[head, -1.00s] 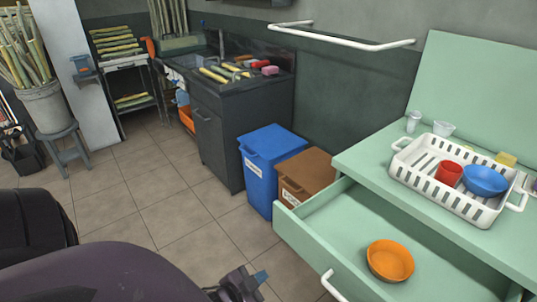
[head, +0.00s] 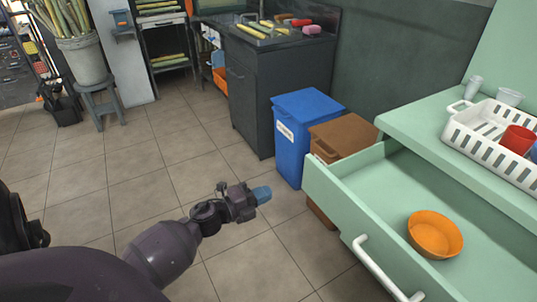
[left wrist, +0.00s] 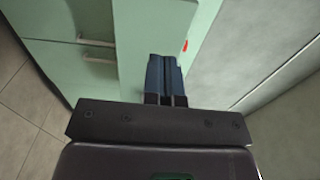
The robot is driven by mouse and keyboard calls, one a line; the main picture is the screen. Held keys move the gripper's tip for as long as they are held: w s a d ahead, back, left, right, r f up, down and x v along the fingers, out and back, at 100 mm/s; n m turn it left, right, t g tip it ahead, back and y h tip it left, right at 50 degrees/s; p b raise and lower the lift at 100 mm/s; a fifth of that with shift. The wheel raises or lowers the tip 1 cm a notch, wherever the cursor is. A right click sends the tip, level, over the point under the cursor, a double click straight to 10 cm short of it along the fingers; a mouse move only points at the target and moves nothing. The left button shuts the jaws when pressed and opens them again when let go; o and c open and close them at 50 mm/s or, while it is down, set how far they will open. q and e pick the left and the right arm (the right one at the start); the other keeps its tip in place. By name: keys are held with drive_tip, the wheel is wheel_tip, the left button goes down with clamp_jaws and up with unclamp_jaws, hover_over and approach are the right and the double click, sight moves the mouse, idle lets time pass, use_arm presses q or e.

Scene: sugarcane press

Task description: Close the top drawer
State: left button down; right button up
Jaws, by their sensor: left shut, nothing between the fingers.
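The top drawer (head: 345,218) of the green cabinet (head: 432,118) is pulled open, with a white bar handle (head: 385,268) on its front. An orange bowl (head: 435,234) lies inside it. My left gripper (head: 262,194) is shut and empty, in front of the drawer and to its left, apart from it in the head view. In the left wrist view the shut blue fingertips (left wrist: 165,80) point toward the green cabinet surfaces, with a handle (left wrist: 98,50) to their left. My right gripper is not in view.
A white rack (head: 485,130) with a red cup (head: 517,139) stands on the cabinet top. A blue bin (head: 300,135) and a brown bin (head: 343,137) stand left of the drawer. Tiled floor (head: 150,190) is clear to the left.

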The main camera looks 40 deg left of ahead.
sight(308, 175)
use_arm(q)
drive_tip(key=b+x, duration=0.1)
drive_tip(key=x, duration=0.9)
drive_tip(key=shift+w+d+f, duration=0.15)
drive_tip(key=shift+w+f, duration=0.05)
drive_tip(key=shift+w, duration=0.2)
drive_tip(key=shift+w+d+r, duration=0.1)
drive_tip(key=shift+w+d, duration=0.1)
drive_tip(key=shift+w, duration=0.45)
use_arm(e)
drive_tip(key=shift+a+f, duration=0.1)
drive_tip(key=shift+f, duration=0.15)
